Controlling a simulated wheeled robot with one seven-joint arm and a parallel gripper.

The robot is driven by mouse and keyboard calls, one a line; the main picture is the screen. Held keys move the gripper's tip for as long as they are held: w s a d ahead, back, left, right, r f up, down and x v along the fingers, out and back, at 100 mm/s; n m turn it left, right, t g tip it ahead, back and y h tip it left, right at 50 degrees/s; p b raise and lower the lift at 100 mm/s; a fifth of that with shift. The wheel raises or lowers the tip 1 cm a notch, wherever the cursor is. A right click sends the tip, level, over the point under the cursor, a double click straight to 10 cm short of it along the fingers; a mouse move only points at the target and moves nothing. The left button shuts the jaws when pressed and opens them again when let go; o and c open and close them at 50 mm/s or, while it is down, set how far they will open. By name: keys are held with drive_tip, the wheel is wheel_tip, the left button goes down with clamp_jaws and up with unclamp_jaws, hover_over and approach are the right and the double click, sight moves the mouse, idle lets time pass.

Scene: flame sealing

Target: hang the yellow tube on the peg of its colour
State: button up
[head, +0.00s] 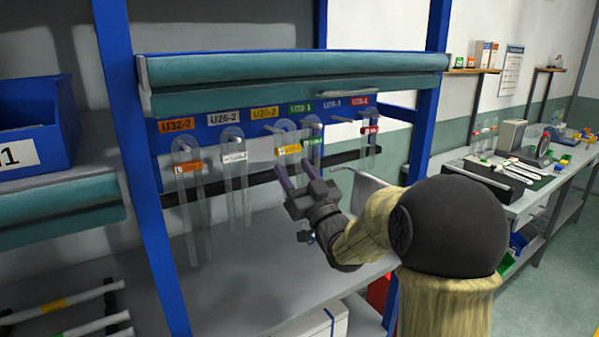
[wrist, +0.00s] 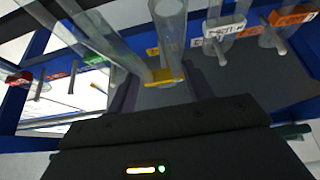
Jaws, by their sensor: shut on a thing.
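The yellow-tagged clear tube (head: 287,138) hangs upright in front of the blue rail, its top tab close to the peg under the yellow label (head: 265,113). I cannot tell whether that peg passes through the tab. The peg's stub (head: 271,128) shows just left of the tab. My gripper (head: 298,172) is below the yellow tag, shut on this tube. In the wrist view the yellow tag (wrist: 165,77) sits between my two dark fingers, which hide part of the tube. The green-tagged tube (head: 312,131) is close on its right.
An orange-tagged tube (head: 189,185) and a white-tagged tube (head: 235,180) hang to the left. A red-tagged tube (head: 369,145) hangs to the right. A bare peg (head: 341,119) sticks out between green and red. A teal shelf edge (head: 290,66) runs above the rail.

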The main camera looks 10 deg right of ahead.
drive_tip(key=w, duration=0.1)
drive_tip(key=w+a, duration=0.1)
drive_tip(key=w+f, duration=0.1)
drive_tip(key=w, duration=0.1)
drive_tip(key=shift+a, duration=0.15)
idle(0.5)
drive_tip(key=shift+w+a+b, duration=0.15)
drive_tip(key=shift+w+b, duration=0.25)
drive_tip(key=shift+b, duration=0.15)
idle(0.5)
idle(0.4)
drive_tip(key=o, duration=1.6)
drive_tip(key=shift+c, duration=0.2)
drive_tip(key=shift+s, duration=0.1)
